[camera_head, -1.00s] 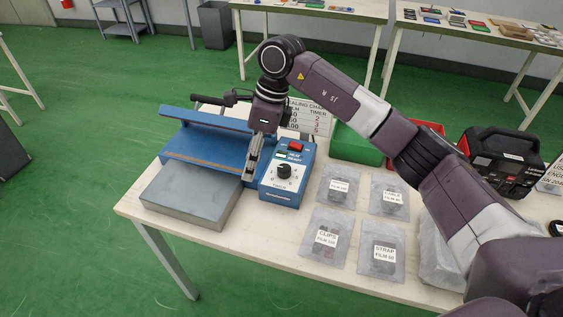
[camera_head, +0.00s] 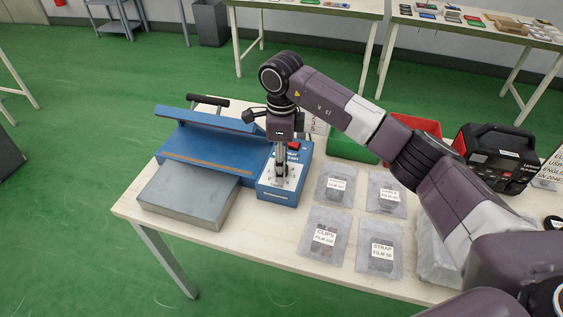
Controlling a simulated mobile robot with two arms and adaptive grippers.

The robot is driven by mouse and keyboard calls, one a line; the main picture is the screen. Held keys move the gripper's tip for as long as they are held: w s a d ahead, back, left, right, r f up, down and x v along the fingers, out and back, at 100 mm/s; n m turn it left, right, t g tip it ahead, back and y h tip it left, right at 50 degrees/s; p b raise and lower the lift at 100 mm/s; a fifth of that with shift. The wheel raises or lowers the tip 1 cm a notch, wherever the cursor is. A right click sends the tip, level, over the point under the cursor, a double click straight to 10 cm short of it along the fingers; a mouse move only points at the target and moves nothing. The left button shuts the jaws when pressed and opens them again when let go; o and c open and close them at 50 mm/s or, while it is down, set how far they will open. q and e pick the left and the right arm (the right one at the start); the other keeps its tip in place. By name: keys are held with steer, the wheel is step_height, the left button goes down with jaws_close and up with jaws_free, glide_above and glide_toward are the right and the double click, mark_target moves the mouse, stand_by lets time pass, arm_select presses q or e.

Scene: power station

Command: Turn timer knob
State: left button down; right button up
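The blue control box (camera_head: 284,197) of the heat sealer has a white dial face and a red switch (camera_head: 294,145) at its top. The timer knob on that face is hidden behind my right gripper (camera_head: 281,174). That gripper comes from the right-hand arm and points down over the middle of the dial. Its fingers look close together, but I cannot tell whether they touch or grip the knob. My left gripper is not in view.
The blue sealer (camera_head: 213,151) with its raised bar and a grey block (camera_head: 187,195) stand left of the box. Several labelled bags (camera_head: 325,234) lie to the right. Green (camera_head: 350,148) and red bins and a black machine (camera_head: 497,157) stand behind.

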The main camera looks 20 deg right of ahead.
steer(key=c, duration=1.1)
steer(key=shift+c, duration=0.2)
